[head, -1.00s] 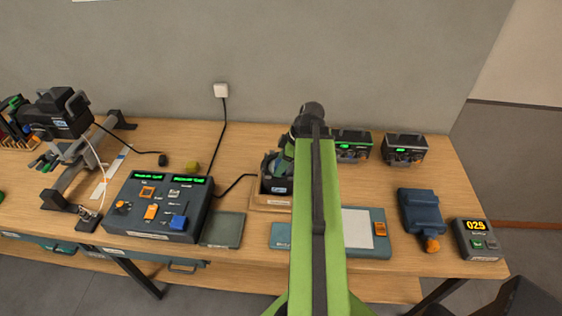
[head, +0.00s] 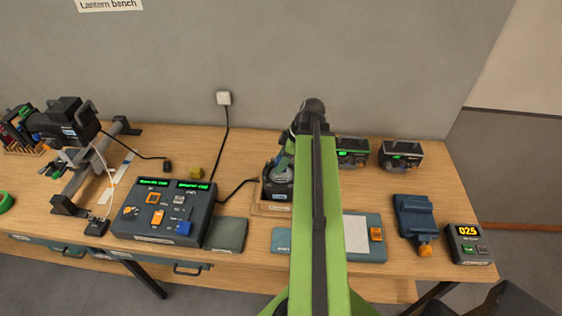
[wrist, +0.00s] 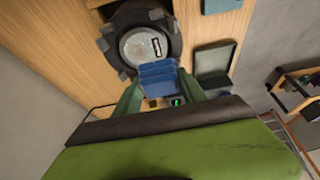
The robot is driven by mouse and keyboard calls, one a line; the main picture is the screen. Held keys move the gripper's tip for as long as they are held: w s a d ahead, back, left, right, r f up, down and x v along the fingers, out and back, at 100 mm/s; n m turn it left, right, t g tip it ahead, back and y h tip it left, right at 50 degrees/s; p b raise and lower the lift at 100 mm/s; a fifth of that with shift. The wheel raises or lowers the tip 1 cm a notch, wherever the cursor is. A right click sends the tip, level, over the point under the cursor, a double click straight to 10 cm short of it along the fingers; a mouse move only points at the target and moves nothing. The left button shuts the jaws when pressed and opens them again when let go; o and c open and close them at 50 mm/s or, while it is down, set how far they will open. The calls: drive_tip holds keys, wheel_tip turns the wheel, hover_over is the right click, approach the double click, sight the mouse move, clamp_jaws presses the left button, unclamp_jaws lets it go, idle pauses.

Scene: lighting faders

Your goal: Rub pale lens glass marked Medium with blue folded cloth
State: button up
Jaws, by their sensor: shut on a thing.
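My gripper (wrist: 158,84) is shut on the blue folded cloth (wrist: 158,74) in the wrist view. A pale round lens glass (wrist: 138,46) sits in a dark round housing (wrist: 114,21) just beyond the cloth. The cloth's far edge overlaps the near edge of the glass in the picture; I cannot tell whether they touch. A small label (wrist: 157,47) on the glass is too small to read. In the head view, the dark housing (head: 278,186) stands on a wooden base, partly hidden by my green arm. The cloth is not visible there.
A control console (head: 165,210) and a flat grey-green pad (head: 227,234) lie left of the housing. Two dark units with green displays stand behind, including one at right (head: 400,156). A blue clamp-like device (head: 414,218) and a timer box (head: 468,243) are at the right.

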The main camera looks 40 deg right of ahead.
sight(278, 160)
wheel_tip(278, 160, up, 3)
drive_tip(key=p, duration=0.3)
drive_tip(key=shift+r, duration=0.15)
drive_tip(key=shift+f, duration=0.2)
